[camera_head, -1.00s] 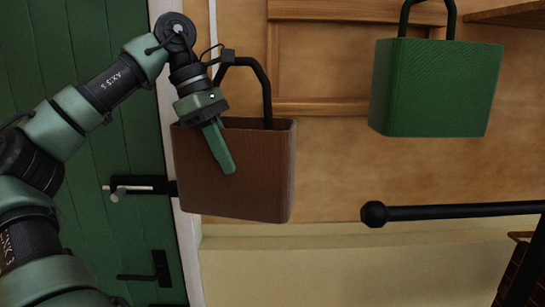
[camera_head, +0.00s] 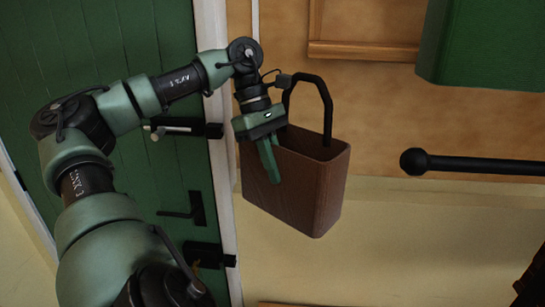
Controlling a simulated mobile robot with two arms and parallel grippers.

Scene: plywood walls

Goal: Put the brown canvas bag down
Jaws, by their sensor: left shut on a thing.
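The brown canvas bag (camera_head: 305,185) hangs tilted in the middle of the head view, with its black handle (camera_head: 325,100) arched above its open top. My left gripper (camera_head: 270,160) is at the bag's near left side, shut on the bag. The bag is held in the air, in front of the pale wall. My right gripper is not in view.
A green door (camera_head: 100,60) with black latches is on the left. A black rail with a round knob (camera_head: 415,162) reaches in from the right. A wooden frame (camera_head: 365,50) is on the wall behind.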

